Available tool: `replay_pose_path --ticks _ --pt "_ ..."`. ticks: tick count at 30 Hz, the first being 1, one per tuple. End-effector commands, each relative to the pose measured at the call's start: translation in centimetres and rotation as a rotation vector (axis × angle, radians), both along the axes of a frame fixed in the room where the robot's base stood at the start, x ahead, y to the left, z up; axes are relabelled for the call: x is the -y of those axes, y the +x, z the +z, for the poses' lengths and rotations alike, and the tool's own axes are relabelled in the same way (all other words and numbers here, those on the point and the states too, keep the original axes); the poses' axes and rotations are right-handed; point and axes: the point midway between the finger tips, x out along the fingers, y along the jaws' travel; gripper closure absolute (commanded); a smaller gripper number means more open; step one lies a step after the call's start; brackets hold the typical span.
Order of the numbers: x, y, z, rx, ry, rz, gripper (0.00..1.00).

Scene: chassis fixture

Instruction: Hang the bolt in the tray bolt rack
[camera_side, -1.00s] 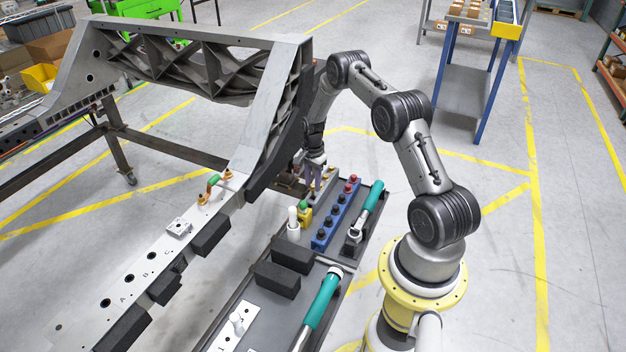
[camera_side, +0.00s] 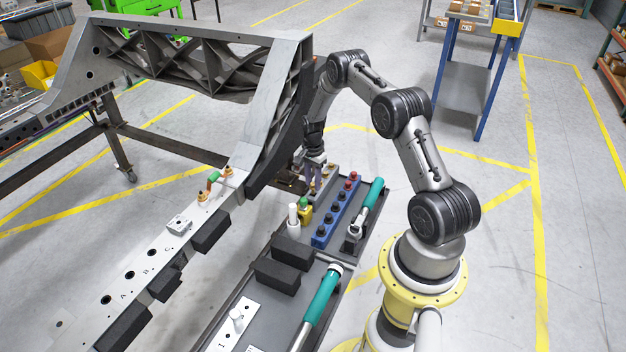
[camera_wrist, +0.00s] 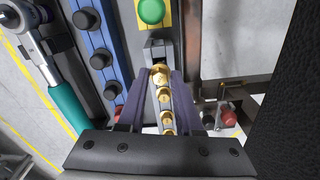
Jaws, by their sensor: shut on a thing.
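My gripper (camera_side: 313,191) is low over the far end of the dark tray (camera_side: 376,212), with its purple fingers pointing down. In the wrist view my gripper (camera_wrist: 159,82) is shut on a brass bolt (camera_wrist: 160,72), whose round head shows between the fingertips. The grey bolt rack (camera_wrist: 157,50) lies under the fingers and also shows beside them in the side view (camera_side: 329,172). Several more brass bolts (camera_wrist: 164,94) stand in a row between the fingers. The shank of the held bolt is hidden, so I cannot tell whether it is seated in the rack.
A blue rack (camera_side: 338,212) with dark knobs and a red one stands right of the gripper. A yellow block with a green knob (camera_side: 304,209) and a white peg (camera_side: 293,215) stand nearer. The large grey chassis (camera_side: 270,130) rises close on the left.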

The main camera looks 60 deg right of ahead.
Motion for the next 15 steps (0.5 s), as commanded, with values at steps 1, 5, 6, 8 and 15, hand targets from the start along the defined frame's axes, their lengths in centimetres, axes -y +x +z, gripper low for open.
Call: replay_pose_path --ticks 1,5,6,8,15 --pt "0.0 0.0 -0.2 0.0 0.0 0.0 1.0" --pt "0.0 0.0 -0.7 0.001 0.0 0.0 1.0" --pt "0.0 0.0 -0.8 0.001 -0.001 0.0 1.0" --pt "0.0 0.0 -1.0 0.001 -0.001 0.0 1.0" --pt "0.0 0.0 -1.9 0.001 -0.001 0.0 1.0"
